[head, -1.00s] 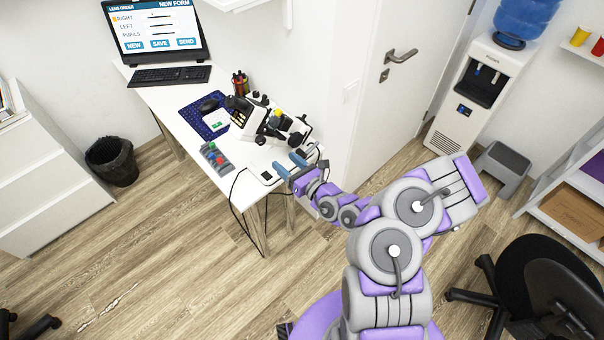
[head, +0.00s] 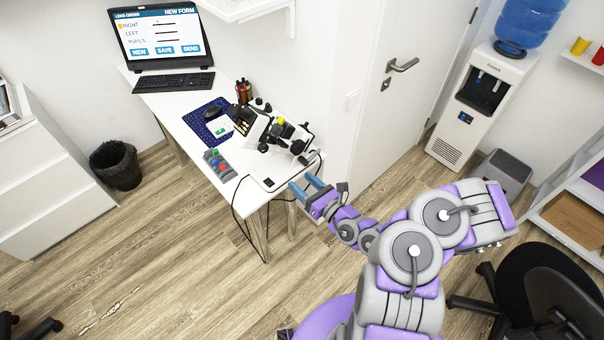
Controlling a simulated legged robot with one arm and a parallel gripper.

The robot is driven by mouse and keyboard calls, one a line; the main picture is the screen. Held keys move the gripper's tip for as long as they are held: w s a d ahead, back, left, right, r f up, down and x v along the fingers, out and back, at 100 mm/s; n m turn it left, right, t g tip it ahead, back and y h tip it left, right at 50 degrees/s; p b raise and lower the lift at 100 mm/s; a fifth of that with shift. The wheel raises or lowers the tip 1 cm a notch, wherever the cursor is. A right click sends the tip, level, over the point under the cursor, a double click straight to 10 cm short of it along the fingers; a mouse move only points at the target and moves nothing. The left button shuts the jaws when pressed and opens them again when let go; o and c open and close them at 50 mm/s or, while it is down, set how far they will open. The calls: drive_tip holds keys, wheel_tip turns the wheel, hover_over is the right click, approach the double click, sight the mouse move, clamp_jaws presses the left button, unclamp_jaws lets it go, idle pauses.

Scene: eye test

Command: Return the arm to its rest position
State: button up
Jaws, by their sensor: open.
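My arm, grey and purple, rises from the lower right in the head view. My gripper (head: 307,187) has two blue fingers pointing up and left. It is open, with a gap between the fingers and nothing seen in it. It is at the near right corner of the white desk (head: 262,192). Whether the fingertips touch the desk, I cannot tell.
A black and white optical device (head: 277,133) stands on the desk close beyond my gripper. A black chair (head: 545,285) is at right. Open floor lies left of my arm.

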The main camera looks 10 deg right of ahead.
drive_tip(key=s+a+r+n+g+y, duration=0.1)
drive_tip(key=a+r+n+g+y, duration=0.1)
drive_tip(key=a+r+n+y, duration=0.65)
drive_tip(key=s+a+r+n+g+b, duration=0.1)
drive_tip(key=s+a+r+n+g, duration=0.45)
drive_tip(key=s+n+g, duration=0.2)
drive_tip(key=s+a+r+n+g+b, duration=0.1)
drive_tip(key=s+a+r+n+g, duration=0.3)
drive_tip(key=s+r+n+g, duration=0.35)
drive_tip(key=s+d+f+n+g+h, duration=0.2)
drive_tip(key=s+n+h, duration=0.2)
drive_tip(key=s, duration=0.3)
drive_tip(key=s+d+f+n+g+h, duration=0.2)
drive_tip(key=s+d+n+h, duration=0.1)
drive_tip(key=s+h, duration=0.25)
drive_tip(key=s+d+r+n+t+h, duration=0.1)
drive_tip(key=s+d+h, duration=0.1)
drive_tip(key=d+h, duration=0.2)
drive_tip(key=s+d+r+t+h+b, duration=0.1)
drive_tip(key=s+d+t+h, duration=0.1)
drive_tip(key=d, duration=0.8)
drive_tip(key=shift+s+d+n+t+h+b, duration=0.3)
drive_tip(key=shift+s+h, duration=0.4)
drive_tip(key=shift+h, duration=0.3)
